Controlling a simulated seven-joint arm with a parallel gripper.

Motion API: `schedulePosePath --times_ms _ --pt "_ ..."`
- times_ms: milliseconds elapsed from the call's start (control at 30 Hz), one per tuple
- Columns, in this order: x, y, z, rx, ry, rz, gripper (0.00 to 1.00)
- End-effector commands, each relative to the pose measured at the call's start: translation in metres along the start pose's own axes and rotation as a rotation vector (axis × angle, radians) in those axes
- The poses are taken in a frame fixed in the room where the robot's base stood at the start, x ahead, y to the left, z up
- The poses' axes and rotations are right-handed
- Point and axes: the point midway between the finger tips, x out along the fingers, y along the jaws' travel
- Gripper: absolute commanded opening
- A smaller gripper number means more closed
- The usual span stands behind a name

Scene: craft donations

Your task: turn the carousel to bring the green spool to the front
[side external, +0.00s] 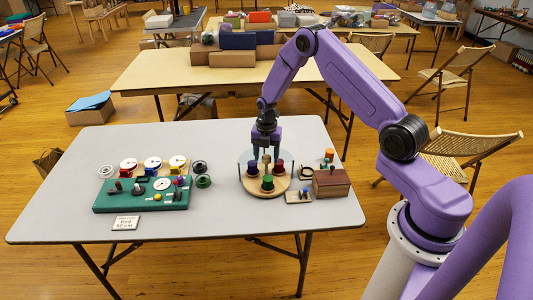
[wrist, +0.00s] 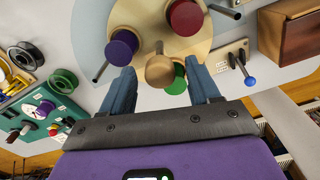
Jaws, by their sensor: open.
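The round wooden carousel (side external: 250,185) stands on the grey table right of centre. It bears a green spool (side external: 268,182) at its front edge, a purple spool (side external: 252,168) at left and a dark red spool (side external: 281,167) at right. A wooden knob (wrist: 159,72) rises from its middle. My gripper (side external: 266,157) points down over the carousel, open, with one finger on each side of the knob. The wrist view shows gaps between knob and fingers. There the green spool (wrist: 176,84) shows partly behind the knob, between my fingers.
A small switch plate (side external: 298,198) with a blue knob and a brown box (side external: 331,184) stand close at right. A green board (side external: 140,200) with dials and a dark green spool (side external: 204,181) are at left.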

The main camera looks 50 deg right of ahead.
Motion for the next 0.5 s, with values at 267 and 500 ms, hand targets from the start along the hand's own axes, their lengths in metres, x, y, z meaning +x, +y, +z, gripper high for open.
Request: schedulePosePath --times_ms 267,500 --pt "-0.023 0.001 0.0 0.0 -0.002 0.003 0.61" --pt "-0.072 0.001 0.001 -0.001 -0.003 0.005 0.61"
